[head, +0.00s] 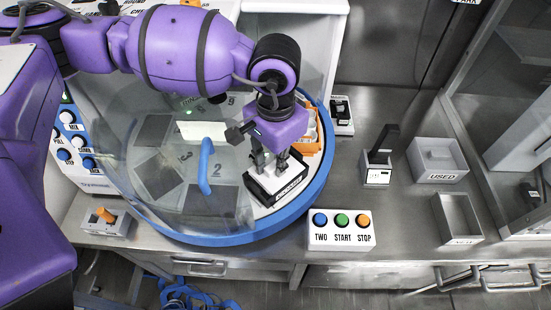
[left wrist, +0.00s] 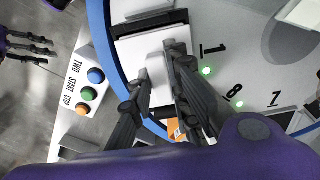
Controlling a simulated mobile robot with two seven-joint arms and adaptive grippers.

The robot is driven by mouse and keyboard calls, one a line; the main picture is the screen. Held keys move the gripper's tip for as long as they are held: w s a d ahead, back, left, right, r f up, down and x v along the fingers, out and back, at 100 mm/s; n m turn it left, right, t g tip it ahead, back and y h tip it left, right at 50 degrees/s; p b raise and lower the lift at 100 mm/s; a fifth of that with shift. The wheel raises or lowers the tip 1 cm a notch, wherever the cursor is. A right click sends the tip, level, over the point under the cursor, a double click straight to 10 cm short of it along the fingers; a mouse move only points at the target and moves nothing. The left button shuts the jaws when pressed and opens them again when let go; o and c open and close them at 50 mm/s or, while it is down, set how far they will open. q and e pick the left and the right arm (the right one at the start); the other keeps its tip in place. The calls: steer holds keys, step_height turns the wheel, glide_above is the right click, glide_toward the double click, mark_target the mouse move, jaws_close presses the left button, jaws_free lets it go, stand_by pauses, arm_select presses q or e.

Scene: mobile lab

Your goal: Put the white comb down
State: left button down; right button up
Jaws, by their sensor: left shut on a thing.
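My left gripper (head: 270,160) reaches down over the front right of the round turntable (head: 262,234). In the left wrist view its fingers (left wrist: 162,75) are shut on the white comb (left wrist: 155,72). The comb is over a white block with a black part, near the number 1. In the head view the gripper and fingers largely hide the comb. I cannot tell whether the comb touches what is below it. My right gripper (left wrist: 42,44) shows at the left edge of the left wrist view, its dark fingers apart and empty.
A clear curved cover with a blue handle (head: 205,166) stands left of my left gripper. A button box (head: 341,231) sits at the front right. Orange racks (head: 312,130) stand behind the gripper. Grey bins, one marked USED (head: 437,160), stand at right.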

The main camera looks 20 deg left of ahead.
arm_select(q)
steer(key=c, duration=1.7)
jaws_free()
steer(key=shift+f, duration=0.1)
steer(key=shift+o, duration=0.2)
step_height(320, 180, up, 12)
steer(key=shift+r, duration=0.2)
